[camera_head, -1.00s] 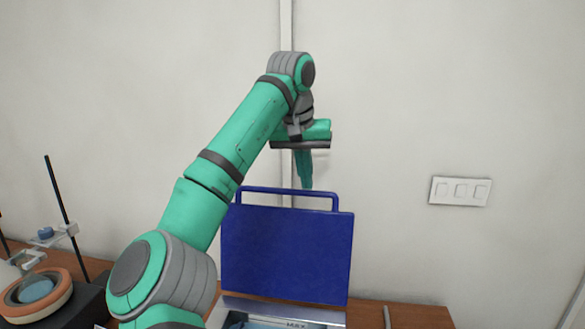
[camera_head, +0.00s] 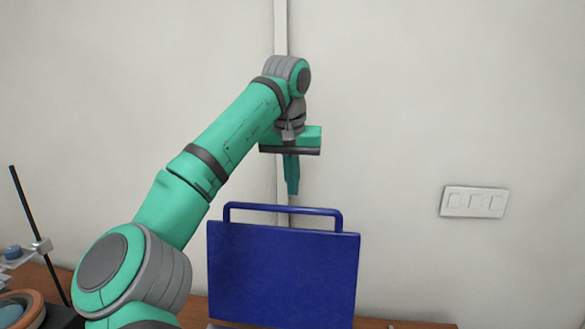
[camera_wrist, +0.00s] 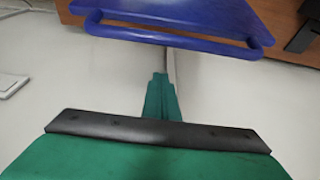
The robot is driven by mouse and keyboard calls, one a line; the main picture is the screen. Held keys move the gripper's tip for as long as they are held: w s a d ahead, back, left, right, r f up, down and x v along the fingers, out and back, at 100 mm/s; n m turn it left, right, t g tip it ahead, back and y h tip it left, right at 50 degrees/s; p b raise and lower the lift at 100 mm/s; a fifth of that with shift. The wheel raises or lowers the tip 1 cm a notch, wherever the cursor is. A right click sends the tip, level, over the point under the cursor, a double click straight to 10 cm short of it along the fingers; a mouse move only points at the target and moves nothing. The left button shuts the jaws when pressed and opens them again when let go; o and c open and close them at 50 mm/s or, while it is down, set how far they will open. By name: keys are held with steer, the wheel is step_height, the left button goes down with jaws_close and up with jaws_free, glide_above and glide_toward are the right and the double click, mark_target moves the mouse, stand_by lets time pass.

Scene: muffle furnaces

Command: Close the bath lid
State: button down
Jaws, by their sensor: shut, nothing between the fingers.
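The blue bath lid (camera_head: 283,272) stands upright in the head view, with its bar handle (camera_head: 283,207) along the top edge. The bath under it is almost wholly out of the frame. My gripper (camera_head: 292,190) is shut and empty. It points down just above the handle in the picture, against the wall behind; the exact depth gap is unclear. In the wrist view the lid (camera_wrist: 195,14) and its handle (camera_wrist: 170,36) show at the top, apart from my shut fingertips (camera_wrist: 160,80).
A brown bench (camera_head: 395,323) runs along the wall. A stand with a dark rod (camera_head: 38,235) and an orange-rimmed round device (camera_head: 20,305) are at the left. A white switch plate (camera_head: 474,202) is on the wall at the right.

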steer(key=shift+s+a+f, duration=0.1)
steer(key=shift+s+f, duration=0.15)
steer(key=shift+s, duration=0.3)
steer(key=shift+s+a+f, duration=0.1)
steer(key=shift+s+f, duration=0.2)
steer(key=shift+s, duration=0.3)
steer(key=shift+s+a+f, duration=0.1)
steer(key=shift+s+f, duration=0.15)
steer(key=shift+s, duration=0.3)
steer(key=shift+w, duration=0.1)
